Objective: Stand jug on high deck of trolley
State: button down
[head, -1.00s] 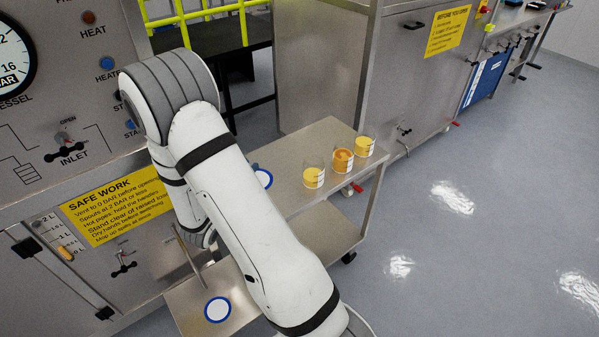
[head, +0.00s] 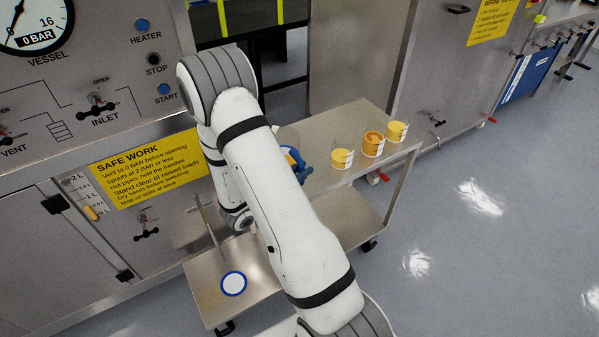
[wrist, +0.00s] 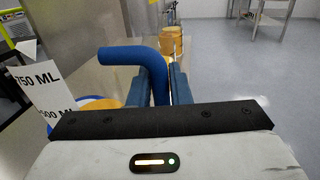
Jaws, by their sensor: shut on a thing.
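My gripper (wrist: 157,88) is shut on the blue handle (wrist: 128,56) of the jug in the wrist view. The jug's white scale label (wrist: 46,98), marked 750 ML and 500 ML, shows at the left; much of its body is out of that view. In the head view the clear jug (head: 289,138) is partly hidden behind my arm, over the left part of the trolley's high deck (head: 350,120). I cannot tell whether its base touches the deck.
Three beakers with yellow or orange contents stand on the high deck: near (head: 342,157), middle (head: 373,144) and far (head: 397,131). The lower deck (head: 203,282) bears a blue-ringed white disc (head: 233,284). The steel control panel (head: 100,60) is close at left.

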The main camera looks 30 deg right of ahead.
jog(key=shift+f, duration=0.25)
jog(key=shift+f, duration=0.15)
jog(key=c, duration=1.3)
grip_release()
jog(key=shift+c, duration=0.2)
